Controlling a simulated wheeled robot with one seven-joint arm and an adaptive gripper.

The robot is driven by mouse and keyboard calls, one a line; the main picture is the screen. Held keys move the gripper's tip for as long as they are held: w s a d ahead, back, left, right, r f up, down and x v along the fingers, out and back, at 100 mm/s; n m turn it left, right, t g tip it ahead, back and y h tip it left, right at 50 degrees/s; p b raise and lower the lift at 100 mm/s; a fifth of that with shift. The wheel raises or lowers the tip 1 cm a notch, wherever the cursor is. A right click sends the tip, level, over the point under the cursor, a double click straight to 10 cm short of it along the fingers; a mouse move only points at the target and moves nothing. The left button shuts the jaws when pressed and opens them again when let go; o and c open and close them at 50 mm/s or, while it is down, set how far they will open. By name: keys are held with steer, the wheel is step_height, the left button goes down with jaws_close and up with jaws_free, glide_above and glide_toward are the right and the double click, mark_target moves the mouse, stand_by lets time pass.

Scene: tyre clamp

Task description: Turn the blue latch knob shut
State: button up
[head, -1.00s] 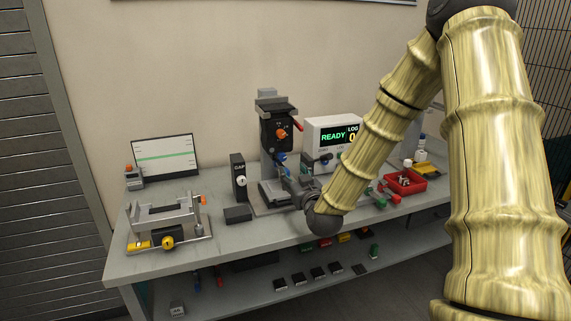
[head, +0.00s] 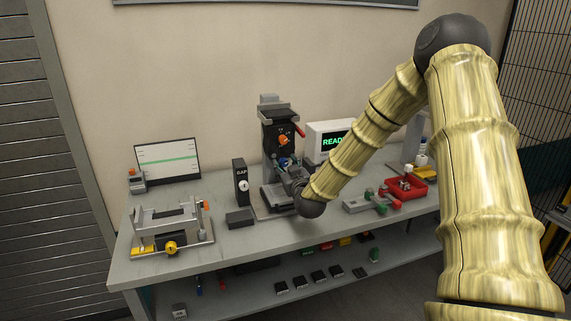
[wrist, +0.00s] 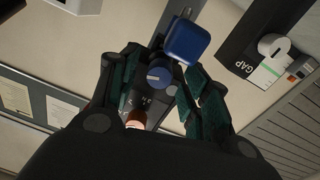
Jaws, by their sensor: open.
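In the wrist view, a round blue knob (wrist: 158,77) with a pale line on its face sits between the two fingers of my gripper (wrist: 163,70). A larger, squarish blue piece (wrist: 186,41) shows just above it, so I cannot be sure which is the latch knob. The fingers are apart, and I cannot tell whether either touches blue. In the head view, a small patch of blue (head: 284,162) shows low on the front of the dark upright fixture (head: 282,131). My gripper is mostly hidden there behind my wrist, close to the fixture.
A black GAP box (head: 241,182) with a white dial stands left of the fixture. A grey-framed jig (head: 172,227) is at the bench's left. A display reading READY (head: 331,139) is partly behind my arm. A red tray (head: 417,188) stands to the right.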

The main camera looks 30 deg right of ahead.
steer(key=shift+w+d, duration=0.1)
steer(key=shift+w, duration=0.35)
steer(key=c, duration=1)
steer(key=shift+f+m+b, duration=0.15)
steer(key=shift+m+b, duration=0.95)
steer(key=shift+m, duration=0.3)
steer(key=shift+c, duration=0.2)
steer(key=shift+m+b, duration=0.5)
steer(key=shift+m, duration=0.5)
steer(key=o, duration=1)
steer(key=shift+o, duration=0.2)
